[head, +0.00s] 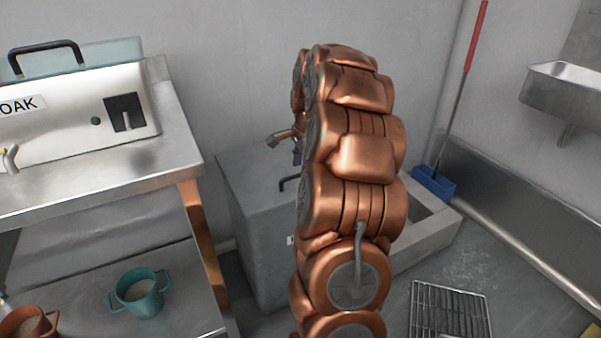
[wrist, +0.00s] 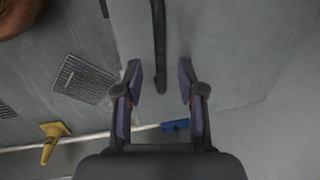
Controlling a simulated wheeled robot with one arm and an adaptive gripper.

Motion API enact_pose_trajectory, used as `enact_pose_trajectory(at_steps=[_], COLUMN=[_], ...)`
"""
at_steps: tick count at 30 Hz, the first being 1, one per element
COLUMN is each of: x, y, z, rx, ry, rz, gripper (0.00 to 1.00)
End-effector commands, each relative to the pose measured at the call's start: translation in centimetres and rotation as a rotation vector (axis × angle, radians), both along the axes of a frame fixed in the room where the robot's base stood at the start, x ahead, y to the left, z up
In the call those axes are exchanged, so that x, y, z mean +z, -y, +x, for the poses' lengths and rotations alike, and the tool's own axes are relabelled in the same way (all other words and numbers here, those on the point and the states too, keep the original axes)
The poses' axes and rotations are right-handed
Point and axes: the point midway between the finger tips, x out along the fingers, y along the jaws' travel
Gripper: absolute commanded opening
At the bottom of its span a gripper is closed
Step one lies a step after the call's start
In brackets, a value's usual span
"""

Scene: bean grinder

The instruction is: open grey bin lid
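The grey bin (head: 258,225) stands against the back wall, with its flat grey lid (head: 250,170) shut. A black bar handle (head: 288,182) is on the lid, partly hidden behind my copper arm. In the wrist view the lid (wrist: 225,45) fills the upper right, and the handle (wrist: 158,42) runs down from the top edge to between my fingertips. My gripper (wrist: 159,78) is open, one finger on each side of the handle's end. I see no contact, and the height gap cannot be told. In the head view my arm hides most of the gripper.
A steel table (head: 100,180) with a machine (head: 75,115) stands at left, a teal cup (head: 140,292) on its lower shelf. A low sink (head: 425,235) is right of the bin. A floor grate (wrist: 85,80) and a yellow cone (wrist: 50,142) show beside it.

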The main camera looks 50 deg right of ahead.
Motion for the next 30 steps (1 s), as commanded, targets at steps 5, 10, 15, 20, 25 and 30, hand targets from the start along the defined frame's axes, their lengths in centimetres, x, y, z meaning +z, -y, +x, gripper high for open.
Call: enact_pose_trajectory(at_steps=[5, 10, 15, 20, 25, 30], x=[-1.9, -2.1, -2.1, -2.1, -2.1, -2.1], y=[0.1, 0.1, 0.1, 0.1, 0.1, 0.1], z=[0.4, 0.5, 0.5, 0.5, 0.4, 0.5], rx=[0.001, 0.001, 0.001, 0.001, 0.001, 0.001], ry=[0.001, 0.002, 0.003, 0.002, 0.003, 0.003], rz=[-0.001, -0.002, -0.001, -0.001, -0.001, -0.001], gripper=[0.39, 0.39, 0.34, 0.17, 0.00, 0.00])
